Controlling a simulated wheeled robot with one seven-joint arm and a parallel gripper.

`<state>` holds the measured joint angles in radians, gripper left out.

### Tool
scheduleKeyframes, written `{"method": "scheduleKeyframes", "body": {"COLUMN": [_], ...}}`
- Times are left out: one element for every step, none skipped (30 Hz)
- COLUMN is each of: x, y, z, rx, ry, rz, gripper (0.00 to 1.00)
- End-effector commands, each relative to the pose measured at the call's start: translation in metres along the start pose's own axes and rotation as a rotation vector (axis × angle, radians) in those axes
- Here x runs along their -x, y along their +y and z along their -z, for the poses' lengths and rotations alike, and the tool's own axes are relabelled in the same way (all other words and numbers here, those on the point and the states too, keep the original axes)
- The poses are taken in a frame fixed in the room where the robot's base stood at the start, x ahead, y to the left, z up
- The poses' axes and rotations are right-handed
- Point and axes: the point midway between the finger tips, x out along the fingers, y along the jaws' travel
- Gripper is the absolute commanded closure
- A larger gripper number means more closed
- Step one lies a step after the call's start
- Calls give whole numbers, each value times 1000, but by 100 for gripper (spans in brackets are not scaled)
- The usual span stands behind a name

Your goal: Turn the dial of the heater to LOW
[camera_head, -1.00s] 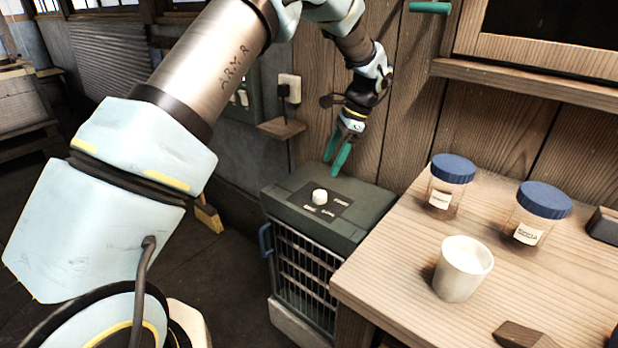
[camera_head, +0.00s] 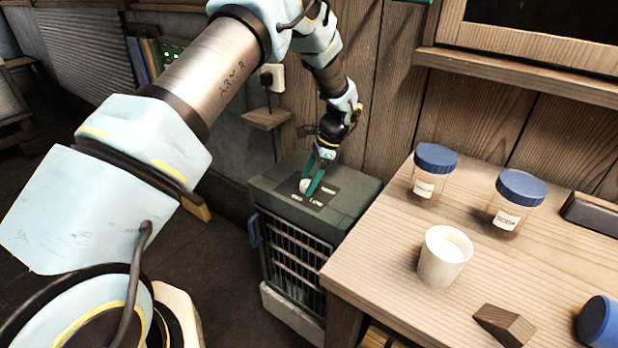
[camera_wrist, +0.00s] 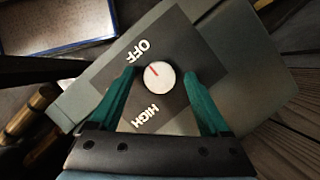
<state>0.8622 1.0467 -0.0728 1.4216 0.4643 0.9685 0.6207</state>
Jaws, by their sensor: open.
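The heater (camera_head: 268,196) is a dark green box with a grille front, standing against the wall left of the table. Its white round dial (camera_head: 304,186) sits on a dark label plate on top. In the wrist view the dial (camera_wrist: 160,78) has a red mark pointing up and left, towards OFF. HIGH shows below it; LOW cannot be read there. My gripper (camera_head: 313,190) is open over the heater top, with its green fingers at the dial. In the wrist view the fingers (camera_wrist: 158,85) stand on both sides of the dial, apparently with small gaps.
The wooden table (camera_head: 380,255) is close on the right. It holds a white cup (camera_head: 443,258), blue-lidded jars (camera_head: 435,172) and a wooden wedge (camera_head: 503,322). A small wall shelf (camera_head: 266,119) and a plug socket (camera_head: 272,78) are behind the arm. The plank wall is close behind.

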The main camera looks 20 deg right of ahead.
Motion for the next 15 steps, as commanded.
{"method": "scheduleKeyframes", "body": {"x": [-1, -1, -1, -1, -1, -1, -1, -1, -1, -1, -1, 0, 0, 0, 0], "y": [0, 0, 0, 0, 0, 0, 0, 0, 0, 0, 0, 0, 0, 0, 0], "z": [0, 0, 0, 0, 0, 0, 0, 0, 0, 0, 0, 0, 0, 0, 0], "rx": [0, 0, 0, 0, 0, 0, 0, 0, 0, 0, 0, 0, 0, 0, 0], "ry": [0, 0, 0, 0, 0, 0, 0, 0, 0, 0, 0, 0, 0, 0, 0], "rz": [0, 0, 0, 0, 0, 0, 0, 0, 0, 0, 0, 0, 0, 0, 0], "gripper": [20, 20, 20, 20, 20, 20, 21, 24, 29, 32, 36, 40, 43, 47, 51]}}
